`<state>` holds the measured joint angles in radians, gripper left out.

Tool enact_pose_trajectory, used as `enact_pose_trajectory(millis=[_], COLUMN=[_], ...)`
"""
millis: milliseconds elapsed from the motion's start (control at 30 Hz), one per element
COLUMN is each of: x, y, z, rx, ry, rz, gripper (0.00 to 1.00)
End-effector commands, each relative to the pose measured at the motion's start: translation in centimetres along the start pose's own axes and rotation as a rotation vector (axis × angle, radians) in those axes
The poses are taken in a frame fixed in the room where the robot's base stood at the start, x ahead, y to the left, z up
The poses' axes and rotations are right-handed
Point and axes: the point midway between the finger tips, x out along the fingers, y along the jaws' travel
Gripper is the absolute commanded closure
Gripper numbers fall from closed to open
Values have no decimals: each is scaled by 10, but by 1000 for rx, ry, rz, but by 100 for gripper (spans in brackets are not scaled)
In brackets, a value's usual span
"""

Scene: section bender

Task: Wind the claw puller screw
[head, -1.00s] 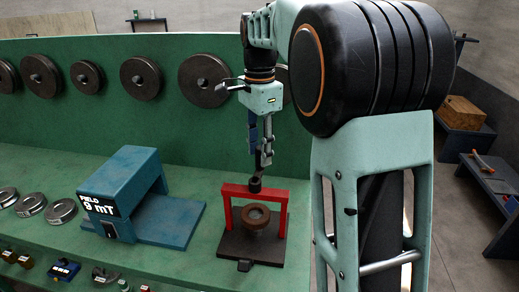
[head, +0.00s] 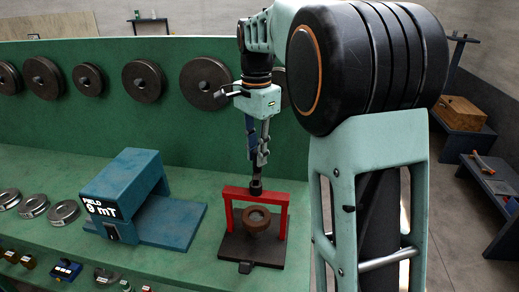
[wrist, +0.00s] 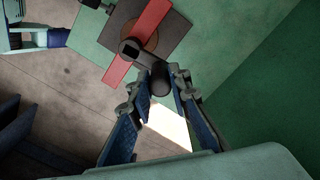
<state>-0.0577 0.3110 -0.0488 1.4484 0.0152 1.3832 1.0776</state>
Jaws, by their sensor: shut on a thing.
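The claw puller has a red bridge frame (head: 276,197) standing over a round brown part (head: 256,219) on a dark base plate (head: 234,252). Its dark screw (head: 256,188) comes up through the middle of the bridge. In the wrist view, the dark screw hub (wrist: 131,48) sits on the red bar (wrist: 150,19), and a short crank arm leads from it to a round handle (wrist: 160,86). My gripper (wrist: 163,76) is shut on this handle from above. In the head view, my gripper (head: 257,174) is above the bridge; its fingers partly hide the crank.
Several dark discs (head: 143,79) hang on the green back panel. Small parts and metal rings (head: 63,212) lie at the bench's left front.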

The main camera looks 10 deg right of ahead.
Motion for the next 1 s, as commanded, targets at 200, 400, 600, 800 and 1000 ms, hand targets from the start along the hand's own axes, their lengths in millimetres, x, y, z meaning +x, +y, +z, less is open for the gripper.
enact_pose_trajectory(millis=[200,400,600,800,1000], x=[-3,-3,-2,-2,-1], y=[-6,-10,-13,-14,-13], z=[8,17,26,35,45], rx=[-199,-391,-581,-770,-960], ry=[0,0,1,0,0], rz=[1,0,-1,-1,-1], gripper=[100,100,100,100,100])
